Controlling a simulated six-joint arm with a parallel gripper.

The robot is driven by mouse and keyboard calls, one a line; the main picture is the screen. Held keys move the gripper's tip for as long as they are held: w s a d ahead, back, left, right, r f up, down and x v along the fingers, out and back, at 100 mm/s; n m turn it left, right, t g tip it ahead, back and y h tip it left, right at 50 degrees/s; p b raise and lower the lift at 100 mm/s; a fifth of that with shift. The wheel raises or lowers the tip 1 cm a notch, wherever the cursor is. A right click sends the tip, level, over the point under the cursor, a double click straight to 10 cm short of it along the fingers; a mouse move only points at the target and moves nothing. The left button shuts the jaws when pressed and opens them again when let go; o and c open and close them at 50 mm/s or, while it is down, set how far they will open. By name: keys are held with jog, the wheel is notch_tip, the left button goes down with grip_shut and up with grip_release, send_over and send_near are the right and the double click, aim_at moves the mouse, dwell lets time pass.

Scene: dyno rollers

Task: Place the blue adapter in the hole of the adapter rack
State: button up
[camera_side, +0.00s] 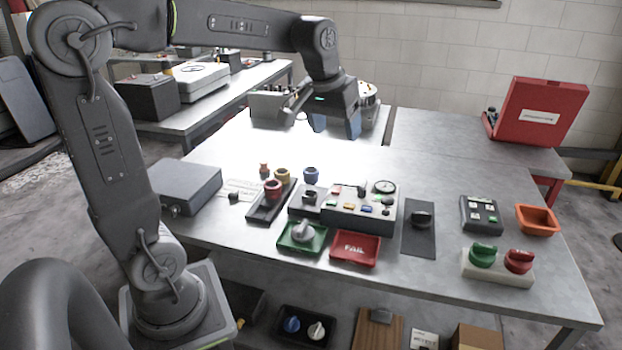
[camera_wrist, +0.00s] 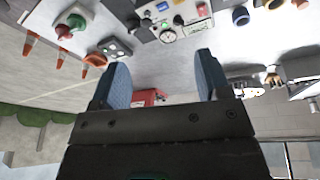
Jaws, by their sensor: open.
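The blue adapter (camera_side: 311,175) stands upright on the table behind the grey instrument box in the side view; it also shows in the wrist view (camera_wrist: 240,16). The black adapter rack (camera_side: 262,213) lies to its left, with a red adapter (camera_side: 273,187) and a yellow adapter (camera_side: 282,175) on it. I cannot make out the rack's empty hole. My gripper (camera_side: 336,128), with blue fingers, is open and empty, held well above the table behind the blue adapter. Both fingers show spread apart in the wrist view (camera_wrist: 160,72).
The instrument box (camera_side: 345,212) with a gauge stands right of the rack. A green tray (camera_side: 291,245) with a grey knob and a red FAIL tray (camera_side: 355,249) lie in front. A grey case (camera_side: 186,189) is at the left.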

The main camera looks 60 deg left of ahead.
jog(key=w+a+f+n+g, duration=0.1)
jog(key=w+a+f+n, duration=0.2)
jog(key=w+a, duration=0.65)
jog(key=n+g+h, duration=0.1)
jog(key=n+g, duration=0.1)
jog(key=n, duration=0.4)
send_over(311, 176)
jog(key=w+a, duration=0.1)
jog(key=a, duration=0.1)
notch_tip(311, 176, down, 16)
notch_tip(311, 176, down, 8)
jog(key=shift+f, duration=2.75)
jog(key=shift+c, duration=0.2)
jog(key=c, duration=0.7)
jog(key=shift+r, duration=0.15)
